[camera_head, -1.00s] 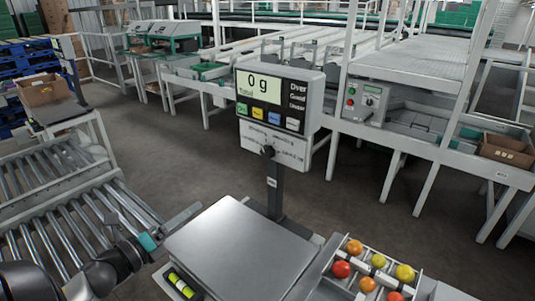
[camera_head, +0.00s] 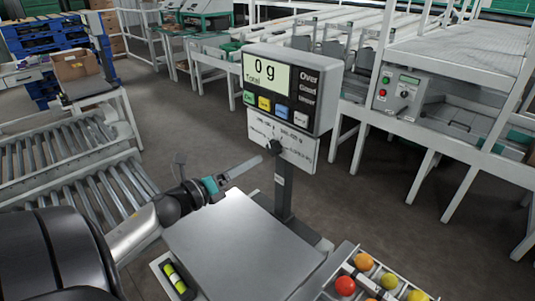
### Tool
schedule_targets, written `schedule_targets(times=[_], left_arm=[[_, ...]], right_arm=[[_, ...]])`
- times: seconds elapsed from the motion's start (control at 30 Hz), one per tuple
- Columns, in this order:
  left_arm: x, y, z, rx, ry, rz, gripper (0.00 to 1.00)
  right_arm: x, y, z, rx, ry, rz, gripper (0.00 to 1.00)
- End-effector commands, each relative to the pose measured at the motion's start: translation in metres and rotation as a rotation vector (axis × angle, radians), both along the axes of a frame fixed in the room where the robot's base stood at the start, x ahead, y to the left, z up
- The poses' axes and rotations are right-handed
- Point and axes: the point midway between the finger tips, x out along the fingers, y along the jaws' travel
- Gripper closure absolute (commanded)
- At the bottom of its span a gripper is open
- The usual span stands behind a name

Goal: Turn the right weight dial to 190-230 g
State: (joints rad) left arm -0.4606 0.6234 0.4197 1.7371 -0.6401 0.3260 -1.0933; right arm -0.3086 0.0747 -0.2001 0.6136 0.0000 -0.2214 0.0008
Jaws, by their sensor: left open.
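The weight dial (camera_head: 275,146) is a small black knob on the white panel (camera_head: 312,154) below the scale's display. Printed labels surround it, too small to read surely, so its setting cannot be told. It is the only dial I make out. The display (camera_head: 266,72) reads 0 g. My left gripper (camera_head: 257,161) reaches in from the left and is open. Its tips are just left of and slightly below the dial in the picture; touching cannot be told. My right gripper is not in view.
The bare metal weighing plate (camera_head: 225,250) lies below the left gripper. A roller conveyor (camera_head: 95,190) stands at left. A control box (camera_head: 400,92) is on the line at right.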

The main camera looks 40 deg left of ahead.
Motion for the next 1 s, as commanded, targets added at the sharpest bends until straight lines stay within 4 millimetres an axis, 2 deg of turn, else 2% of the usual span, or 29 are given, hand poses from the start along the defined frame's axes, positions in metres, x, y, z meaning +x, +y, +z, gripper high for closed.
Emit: schedule_targets(times=[0.23,0.5,0.7,1.0], left_arm=[[0.039,-0.003,0.000,0.001,-0.003,0.000,0.15],[0.068,-0.006,0.000,0.000,-0.001,0.000,0.15],[0.078,-0.006,0.000,0.000,0.000,0.001,0.15],[0.079,-0.007,0.000,0.000,0.001,0.001,0.15]], right_arm=[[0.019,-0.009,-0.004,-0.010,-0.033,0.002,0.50],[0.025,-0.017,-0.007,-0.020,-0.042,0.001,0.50],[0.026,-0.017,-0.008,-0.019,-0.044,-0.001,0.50],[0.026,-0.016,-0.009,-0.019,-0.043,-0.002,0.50]])
